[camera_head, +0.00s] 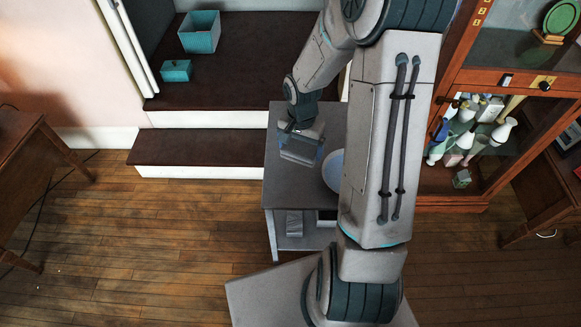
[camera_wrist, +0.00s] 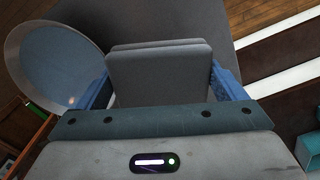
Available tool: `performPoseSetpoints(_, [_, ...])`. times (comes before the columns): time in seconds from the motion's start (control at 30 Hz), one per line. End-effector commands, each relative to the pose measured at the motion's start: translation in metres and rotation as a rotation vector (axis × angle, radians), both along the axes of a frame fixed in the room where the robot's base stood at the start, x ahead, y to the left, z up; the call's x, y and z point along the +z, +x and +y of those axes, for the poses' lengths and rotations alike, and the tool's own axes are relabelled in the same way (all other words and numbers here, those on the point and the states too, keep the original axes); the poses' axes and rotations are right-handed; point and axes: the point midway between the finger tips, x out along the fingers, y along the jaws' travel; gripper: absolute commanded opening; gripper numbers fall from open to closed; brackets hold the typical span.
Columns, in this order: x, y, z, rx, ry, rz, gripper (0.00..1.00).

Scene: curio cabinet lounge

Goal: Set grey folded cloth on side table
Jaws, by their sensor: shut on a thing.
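The grey folded cloth (camera_wrist: 158,75) is between the two blue fingers of my gripper in the wrist view, and the gripper is shut on it. In the head view my gripper (camera_head: 301,156) points down over the grey side table (camera_head: 284,184). The table's bare top (camera_wrist: 190,18) lies behind the cloth in the wrist view. I cannot tell whether the cloth touches the tabletop. The cloth is hard to make out in the head view.
A round, pale-rimmed blue dish (camera_wrist: 62,70) is beside my gripper on the table; my arm partly covers it in the head view (camera_head: 333,172). A grey item (camera_head: 294,223) sits on the table's lower shelf. A glass-front cabinet (camera_head: 470,140) stands right, a dark step (camera_head: 195,148) left.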

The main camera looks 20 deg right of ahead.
Motion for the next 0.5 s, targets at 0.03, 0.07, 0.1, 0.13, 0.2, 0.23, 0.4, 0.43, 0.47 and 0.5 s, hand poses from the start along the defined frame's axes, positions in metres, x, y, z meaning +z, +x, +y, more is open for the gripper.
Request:
performPoseSetpoints(0.03, [-0.008,-0.007,0.012,0.007,0.001,0.003,0.54])
performPoseSetpoints(0.07, [-0.012,-0.01,0.018,0.007,0.001,0.004,0.54])
performPoseSetpoints(0.1, [-0.017,-0.013,0.025,0.007,0.001,0.002,0.54])
performPoseSetpoints(0.13, [-0.021,-0.016,0.03,0.007,0.0,0.004,0.54])
performPoseSetpoints(0.2, [-0.028,-0.021,0.04,0.007,0.001,0.002,0.54])
performPoseSetpoints(0.23, [-0.03,-0.022,0.044,0.006,0.001,0.001,0.54])
performPoseSetpoints(0.4, [-0.037,-0.027,0.053,0.003,0.001,-0.001,0.54])
performPoseSetpoints(0.43, [-0.04,-0.027,0.053,0.004,0.001,-0.001,0.54])
performPoseSetpoints(0.47, [-0.043,-0.027,0.054,0.004,0.001,0.0,0.54])
performPoseSetpoints(0.5, [-0.049,-0.028,0.054,0.004,0.001,0.003,0.54])
